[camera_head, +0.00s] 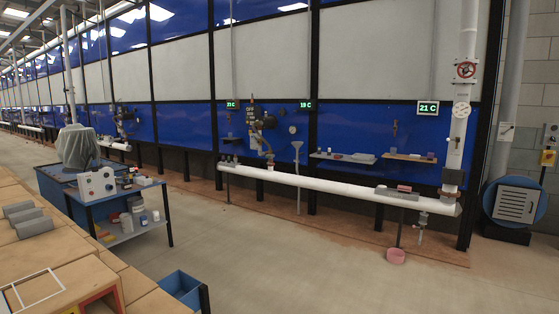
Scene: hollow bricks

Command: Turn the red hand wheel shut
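The white pipe (456,145) runs down to a thick horizontal white pipe near the floor. My gripper is not in view.
The horizontal pipe (330,184) runs low along the wall. A blue round fan-like unit (515,203) stands at far right. A blue cart (115,205) and wooden boxes (75,265) fill the left. The middle floor is clear.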

